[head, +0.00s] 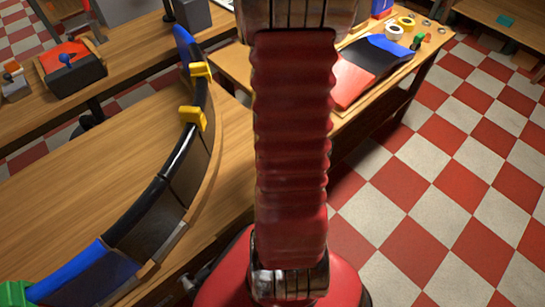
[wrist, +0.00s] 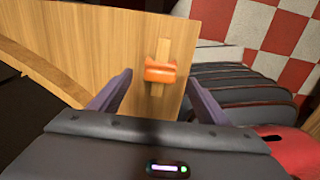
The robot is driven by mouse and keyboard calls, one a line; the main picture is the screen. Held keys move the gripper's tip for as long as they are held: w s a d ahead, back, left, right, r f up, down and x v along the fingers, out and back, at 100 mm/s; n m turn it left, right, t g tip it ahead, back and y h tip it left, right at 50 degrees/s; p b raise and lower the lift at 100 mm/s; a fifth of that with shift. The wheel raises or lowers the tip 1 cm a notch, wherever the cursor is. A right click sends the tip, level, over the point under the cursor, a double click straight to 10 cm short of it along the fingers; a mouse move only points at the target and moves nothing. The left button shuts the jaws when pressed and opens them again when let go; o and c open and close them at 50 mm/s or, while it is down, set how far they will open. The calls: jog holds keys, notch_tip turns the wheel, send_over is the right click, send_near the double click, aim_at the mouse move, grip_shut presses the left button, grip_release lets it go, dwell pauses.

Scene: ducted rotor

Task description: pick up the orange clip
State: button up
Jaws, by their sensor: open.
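The orange clip (wrist: 161,71) shows in the wrist view, across a narrow light wood strip on a wooden surface. My gripper (wrist: 160,77) is open, its two dark fingers apart at the left and right of the clip in the picture. I cannot tell how far the clip lies beyond the fingertips; nothing is seen held. In the head view my red arm covers the middle, and neither the orange clip nor my gripper can be made out there.
In the head view, a curved black and blue duct section (head: 160,200) with yellow clips (head: 192,118) lies on the wooden bench (head: 85,190) at left. A second table (head: 425,50) at upper right carries a red and blue panel (head: 370,68) and tape rolls. The checkered floor (head: 440,200) at right is clear.

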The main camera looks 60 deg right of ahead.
jog(key=shift+f, duration=2.45)
jog(key=shift+c, duration=0.7)
jog(key=c, duration=1)
jog(key=shift+r, duration=0.2)
notch_tip(320, 180, up, 10)
jog(key=shift+f, duration=0.15)
jog(key=shift+r, duration=2.5)
jog(key=shift+w, duration=0.1)
